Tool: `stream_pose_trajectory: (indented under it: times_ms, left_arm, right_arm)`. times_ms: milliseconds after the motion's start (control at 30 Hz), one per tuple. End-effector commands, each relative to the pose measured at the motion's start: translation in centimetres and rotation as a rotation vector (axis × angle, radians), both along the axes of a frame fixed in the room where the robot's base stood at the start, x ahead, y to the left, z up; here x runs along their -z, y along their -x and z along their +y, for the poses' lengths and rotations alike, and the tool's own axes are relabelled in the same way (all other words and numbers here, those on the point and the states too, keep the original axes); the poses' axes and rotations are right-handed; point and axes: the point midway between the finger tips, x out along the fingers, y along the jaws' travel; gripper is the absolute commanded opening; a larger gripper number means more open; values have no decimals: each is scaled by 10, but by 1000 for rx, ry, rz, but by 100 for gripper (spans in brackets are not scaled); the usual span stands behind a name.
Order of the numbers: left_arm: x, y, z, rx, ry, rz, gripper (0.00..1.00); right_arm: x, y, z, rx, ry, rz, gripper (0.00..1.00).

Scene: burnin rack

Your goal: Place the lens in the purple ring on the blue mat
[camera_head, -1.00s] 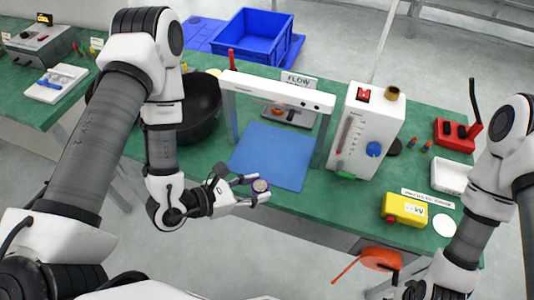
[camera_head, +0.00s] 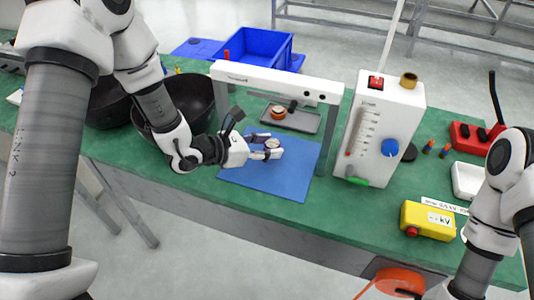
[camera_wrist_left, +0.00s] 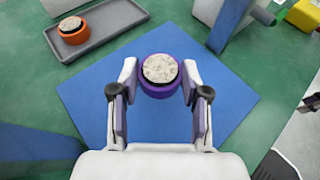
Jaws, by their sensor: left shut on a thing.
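The lens (camera_wrist_left: 160,68), a pale speckled disc, sits in the purple ring (camera_wrist_left: 160,90). My left gripper (camera_head: 272,148) is shut on the purple ring, with one finger on each side of it in the left wrist view. The ring and lens are over the blue mat (camera_head: 290,181), near its far part. I cannot tell whether the ring touches the mat. The mat lies flat on the green table, partly under the white frame. My right gripper is out of the picture.
The white frame (camera_head: 275,84) stands over the mat's far side. Behind it, an orange ring (camera_head: 278,112) with a pale disc sits on a grey tray (camera_head: 305,121). A white flow unit (camera_head: 385,95) stands to the right, black bowls (camera_head: 185,100) to the left.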

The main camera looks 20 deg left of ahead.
Motion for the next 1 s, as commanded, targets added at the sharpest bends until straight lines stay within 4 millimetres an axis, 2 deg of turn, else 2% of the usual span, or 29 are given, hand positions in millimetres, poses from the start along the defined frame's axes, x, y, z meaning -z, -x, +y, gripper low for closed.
stream_pose_trajectory:
  times_ms: [100, 167, 533, 567, 600, 633, 900, 1000]
  left_arm:
    - [23, 1, 0, 0, 0, 7, 28]
    - [29, 1, 0, 1, 0, 4, 28]
    - [36, 1, 0, 1, 0, 1, 28]
    - [36, 1, 0, 1, 0, 1, 50]
    - [35, 1, 0, 1, 0, 2, 64]
    - [34, 1, 0, 1, 0, 2, 71]
    - [34, 1, 0, 1, 0, 2, 71]
    - [29, 1, 0, 1, 0, 2, 71]
  right_arm:
    - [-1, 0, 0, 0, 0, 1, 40]
    - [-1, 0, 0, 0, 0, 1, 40]
    - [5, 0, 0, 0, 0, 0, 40]
    - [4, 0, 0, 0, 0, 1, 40]
    - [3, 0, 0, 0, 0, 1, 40]
    - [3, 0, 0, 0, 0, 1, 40]
    - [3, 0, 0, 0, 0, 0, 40]
    - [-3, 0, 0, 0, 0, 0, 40]
